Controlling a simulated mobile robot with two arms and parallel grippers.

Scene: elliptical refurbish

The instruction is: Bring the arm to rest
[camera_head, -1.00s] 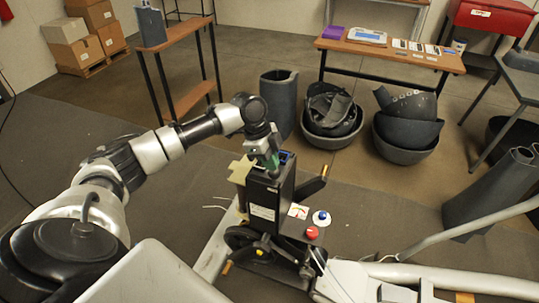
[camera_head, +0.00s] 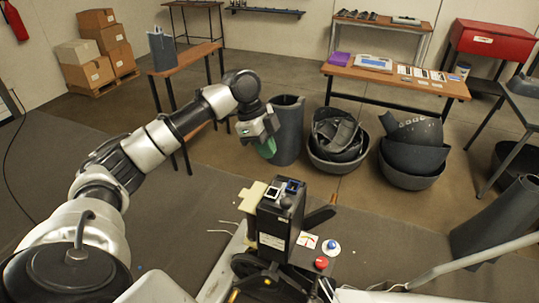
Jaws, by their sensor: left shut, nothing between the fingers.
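My left arm (camera_head: 165,137) reaches in from the left, bent at the elbow. My left gripper (camera_head: 268,148) has green fingertips and points down toward the floor. It is shut and empty, in the air above and behind the black box-like machine (camera_head: 277,222). In the picture it overlaps the left edge of a grey cylinder (camera_head: 289,125). The machine has switches on top, a red button (camera_head: 321,263) and a blue knob (camera_head: 331,246) at its side. My right gripper is not in view.
Two dark bins (camera_head: 335,162) with curved parts stand on the floor behind. A wooden table (camera_head: 385,78) holds trays and papers. A narrow bench (camera_head: 182,58) and stacked cardboard boxes (camera_head: 98,47) are at the back left. Floor between machine and bins is clear.

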